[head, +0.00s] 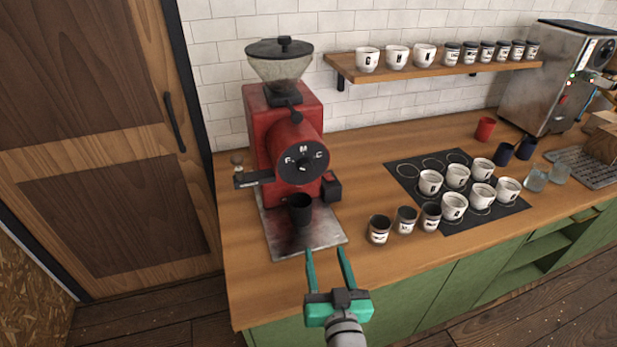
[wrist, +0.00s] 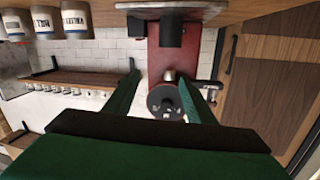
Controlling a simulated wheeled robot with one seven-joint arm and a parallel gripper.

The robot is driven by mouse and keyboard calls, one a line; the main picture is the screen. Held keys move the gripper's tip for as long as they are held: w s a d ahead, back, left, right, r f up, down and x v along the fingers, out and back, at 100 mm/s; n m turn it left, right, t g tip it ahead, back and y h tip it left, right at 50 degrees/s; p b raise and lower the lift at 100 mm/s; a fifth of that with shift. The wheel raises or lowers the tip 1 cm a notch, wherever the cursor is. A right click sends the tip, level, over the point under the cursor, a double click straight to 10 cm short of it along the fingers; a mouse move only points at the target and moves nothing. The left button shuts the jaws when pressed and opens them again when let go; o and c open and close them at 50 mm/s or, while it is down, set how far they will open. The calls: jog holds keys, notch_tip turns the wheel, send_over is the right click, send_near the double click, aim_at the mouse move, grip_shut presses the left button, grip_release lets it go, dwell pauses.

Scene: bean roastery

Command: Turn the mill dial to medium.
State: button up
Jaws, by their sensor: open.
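The red mill (head: 258,108) stands at the left end of the counter, with a clear hopper and black lid on top. Its round black dial (head: 303,160) faces the room, with F at left, M at top and C at right. I cannot clearly tell which letter the pointer is set to. My gripper (head: 326,250) is open and empty, in front of and below the dial, apart from it. In the wrist view, which is upside down, the dial (wrist: 165,101) shows between the two open fingers, beyond them.
A dark cup (head: 300,212) stands on the metal tray (head: 284,243) below the dial. Labelled jars (head: 379,230) and white cups on a black mat (head: 487,218) are to the right. A wooden shelf (head: 440,72) holds cups and jars. A steel machine (head: 545,80) stands far right.

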aim_at(307, 171)
jog(key=w+r+n+y, duration=0.3)
jog(key=w+r, duration=0.1)
jog(key=r, duration=0.9)
jog(key=x, duration=1)
jog(key=shift+a+r, duration=0.15)
jog(key=shift+a, duration=0.05)
jog(key=shift+w+a, duration=0.4)
jog(key=shift+a, duration=0.05)
jog(key=shift+d, duration=0.35)
jog(key=shift+a, duration=0.1)
jog(key=c, duration=1)
